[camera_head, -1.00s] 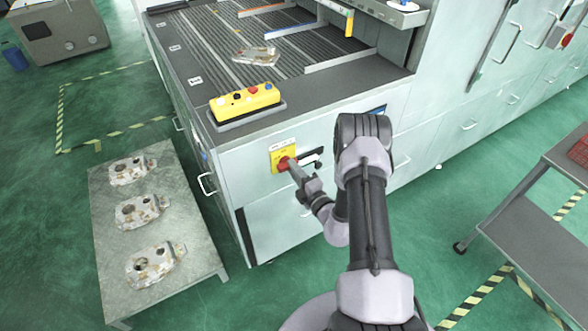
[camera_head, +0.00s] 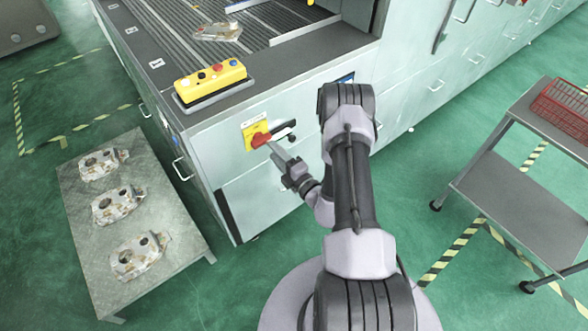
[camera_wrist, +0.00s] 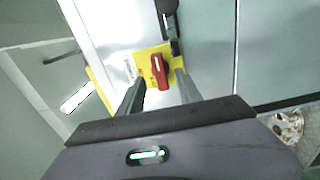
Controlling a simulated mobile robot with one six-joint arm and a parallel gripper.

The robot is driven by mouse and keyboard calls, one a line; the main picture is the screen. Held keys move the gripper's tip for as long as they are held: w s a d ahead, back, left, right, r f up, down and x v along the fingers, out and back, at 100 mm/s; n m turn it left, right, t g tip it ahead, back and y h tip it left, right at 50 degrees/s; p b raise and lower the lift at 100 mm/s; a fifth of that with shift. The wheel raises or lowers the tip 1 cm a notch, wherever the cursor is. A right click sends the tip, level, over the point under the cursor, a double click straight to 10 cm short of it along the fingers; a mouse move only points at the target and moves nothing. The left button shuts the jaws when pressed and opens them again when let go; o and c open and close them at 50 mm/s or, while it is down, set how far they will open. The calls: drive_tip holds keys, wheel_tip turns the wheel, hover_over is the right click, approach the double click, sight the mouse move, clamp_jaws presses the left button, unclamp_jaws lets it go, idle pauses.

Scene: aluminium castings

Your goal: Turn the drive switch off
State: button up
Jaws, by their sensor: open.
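The drive switch is a red rotary handle (camera_head: 261,139) on a yellow plate (camera_head: 249,128) on the machine's pale front panel. In the wrist view the red handle (camera_wrist: 160,72) stands lengthwise in the picture, with a pale mark on it, against the yellow plate (camera_wrist: 147,53). My gripper (camera_head: 272,149) is at the handle in the head view. In the wrist view my gripper (camera_wrist: 162,83) is open, with one finger on each side of the handle. I cannot tell whether the fingers touch it.
A black latch-like handle (camera_head: 282,131) sits right of the plate. A yellow button box (camera_head: 210,83) lies on the machine top above. A low table (camera_head: 180,203) with castings stands left; a grey cart (camera_head: 530,180) with a red basket (camera_head: 562,108) stands right.

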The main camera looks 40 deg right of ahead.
drive_tip(key=s+p, duration=0.1)
drive_tip(key=s, duration=1.1)
drive_tip(key=shift+s+d, duration=0.25)
drive_tip(key=shift+s, duration=0.15)
